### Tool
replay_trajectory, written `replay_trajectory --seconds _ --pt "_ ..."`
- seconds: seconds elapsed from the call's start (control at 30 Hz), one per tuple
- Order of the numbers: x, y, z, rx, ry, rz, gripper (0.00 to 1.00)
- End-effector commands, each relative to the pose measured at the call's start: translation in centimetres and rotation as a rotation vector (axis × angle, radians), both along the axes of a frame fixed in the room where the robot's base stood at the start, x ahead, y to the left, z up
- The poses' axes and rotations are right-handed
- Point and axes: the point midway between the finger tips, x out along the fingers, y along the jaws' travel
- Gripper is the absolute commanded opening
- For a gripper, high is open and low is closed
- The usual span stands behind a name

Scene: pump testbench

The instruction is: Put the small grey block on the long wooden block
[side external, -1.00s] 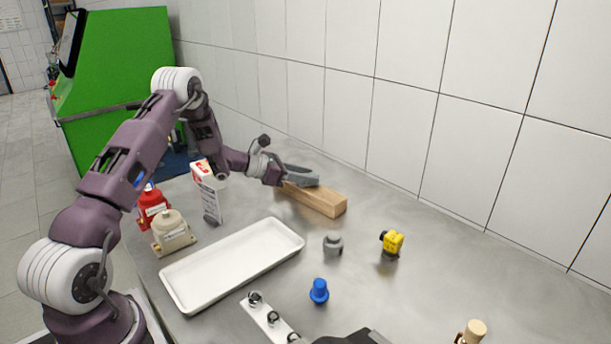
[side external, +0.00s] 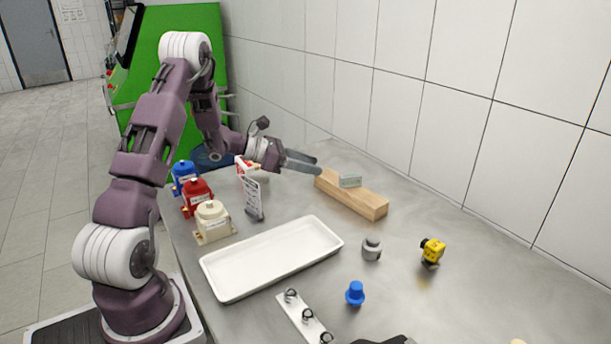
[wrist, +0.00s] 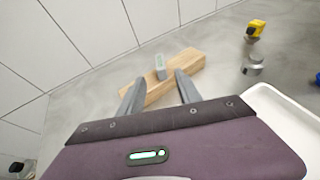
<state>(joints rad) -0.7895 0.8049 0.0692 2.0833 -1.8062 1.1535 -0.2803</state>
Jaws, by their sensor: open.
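The long wooden block (side external: 350,196) lies on the metal table near the tiled wall. The small grey block (side external: 350,181) rests on top of it, around the middle of its length. In the wrist view the grey block (wrist: 160,67) shows upright on the wooden block (wrist: 182,68), ahead of my fingers. My gripper (side external: 316,166) is open and empty. Its fingers are apart from the grey block, with a gap showing in the side view, and they point towards it near the left end of the wooden block.
A white tray (side external: 213,282) lies in front. A grey cylinder (side external: 371,248), a yellow part (side external: 432,251) and a blue cap (side external: 355,293) stand right of the tray. The table's right side is largely clear.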

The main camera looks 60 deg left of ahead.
Motion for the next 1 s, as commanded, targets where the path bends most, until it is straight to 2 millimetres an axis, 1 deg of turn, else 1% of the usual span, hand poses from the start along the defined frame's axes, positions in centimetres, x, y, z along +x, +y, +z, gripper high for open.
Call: replay_trajectory --seconds 0.07,0.13,0.17,0.2,0.23,0.27,0.3,0.33,0.37,0.4,0.43,0.47,0.5,0.57,0.6,0.63,0.7,0.8,0.87,1.0 --pt "0.0 -0.6 0.6 0.012 -0.005 -0.023 0.41" --pt "0.2 -3.7 2.7 0.070 -0.022 -0.129 0.41" --pt "0.1 -5.9 4.2 0.115 -0.037 -0.207 0.41" --pt "-0.5 -9.7 6.5 0.197 -0.058 -0.340 0.41" --pt "-1.4 -13.0 8.3 0.273 -0.078 -0.459 0.41" --pt "-2.9 -16.4 10.0 0.361 -0.101 -0.588 0.41" --pt "-5.6 -20.8 11.8 0.495 -0.135 -0.770 0.41" --pt "-8.0 -23.6 12.7 0.603 -0.162 -0.903 0.41" --pt "-10.6 -25.9 13.4 0.714 -0.188 -1.029 0.41" --pt "-14.2 -28.2 14.0 0.870 -0.226 -1.191 0.41" --pt "-16.9 -29.4 14.1 0.991 -0.254 -1.304 0.41" --pt "-19.4 -30.1 14.1 1.116 -0.283 -1.408 0.41" --pt "-22.4 -30.4 14.0 1.281 -0.318 -1.532 0.41" --pt "-25.9 -30.0 13.6 1.520 -0.363 -1.680 0.41" --pt "-27.6 -29.3 13.4 1.665 -0.386 -1.754 0.41" --pt "-28.6 -28.7 13.3 1.761 -0.399 -1.797 0.41" --pt "-30.0 -27.5 13.2 1.943 -0.418 -1.864 0.41" --pt "-30.9 -26.4 13.2 2.085 -0.425 -1.903 0.41" --pt "-31.0 -26.2 13.2 2.114 -0.424 -1.912 0.41" --pt "-31.0 -26.1 13.2 2.116 -0.421 -1.914 0.41"
